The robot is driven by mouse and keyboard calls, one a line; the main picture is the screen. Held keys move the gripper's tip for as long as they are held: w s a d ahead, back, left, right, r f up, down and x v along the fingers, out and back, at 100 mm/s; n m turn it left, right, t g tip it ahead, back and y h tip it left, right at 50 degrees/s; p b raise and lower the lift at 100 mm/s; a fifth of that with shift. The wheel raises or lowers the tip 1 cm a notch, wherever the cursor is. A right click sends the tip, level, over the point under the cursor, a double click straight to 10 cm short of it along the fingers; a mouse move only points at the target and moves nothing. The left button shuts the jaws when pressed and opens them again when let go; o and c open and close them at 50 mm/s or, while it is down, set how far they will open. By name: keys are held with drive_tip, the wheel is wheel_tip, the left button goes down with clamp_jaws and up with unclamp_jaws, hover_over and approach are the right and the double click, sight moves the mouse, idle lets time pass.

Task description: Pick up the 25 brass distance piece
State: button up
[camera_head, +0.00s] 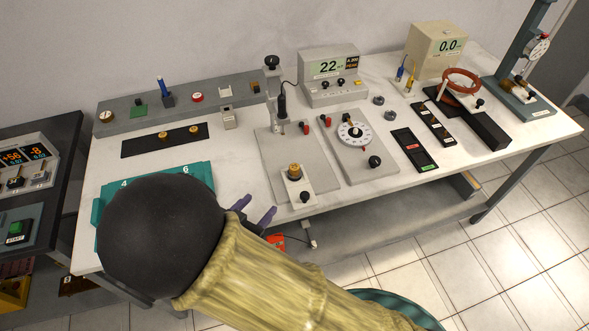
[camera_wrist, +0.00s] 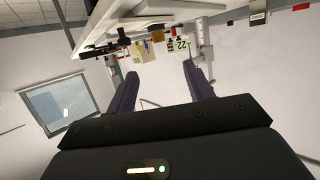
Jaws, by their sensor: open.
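Two small brass pieces, one (camera_head: 163,135) and another (camera_head: 193,130), stand on a black strip (camera_head: 140,147) at the left of the bench. A third brass piece (camera_head: 294,171) sits on a pale block at the front of the central fixture. No size marking is legible, so I cannot tell which is the 25. My gripper (camera_head: 254,209) is open and empty near the bench's front edge, left of and nearer than the third piece. Its two dark fingers show apart in the wrist view (camera_wrist: 164,78). My arm hides part of the teal tray (camera_head: 188,171).
A grey rail (camera_head: 180,104) with small parts runs along the back. A dial plate (camera_head: 356,144) and a display box reading 22 (camera_head: 330,76) stand right of centre. A red ring (camera_head: 462,81) and a tall stand (camera_head: 522,60) are farther right. The wrist view looks sideways across the room.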

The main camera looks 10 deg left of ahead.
approach(293, 169)
drive_tip(key=x, duration=0.4)
drive_tip(key=shift+a+f, duration=0.15)
drive_tip(key=shift+f, duration=0.25)
drive_tip(key=shift+r+p+x, duration=0.15)
drive_tip(key=shift+p+x, duration=0.05)
drive_tip(key=shift+x, duration=1.1)
drive_tip(key=shift+r+p+x, duration=0.15)
drive_tip(key=shift+p+x, duration=0.05)
drive_tip(key=shift+x, duration=1.05)
clamp_jaws()
drive_tip(key=shift+r, duration=0.15)
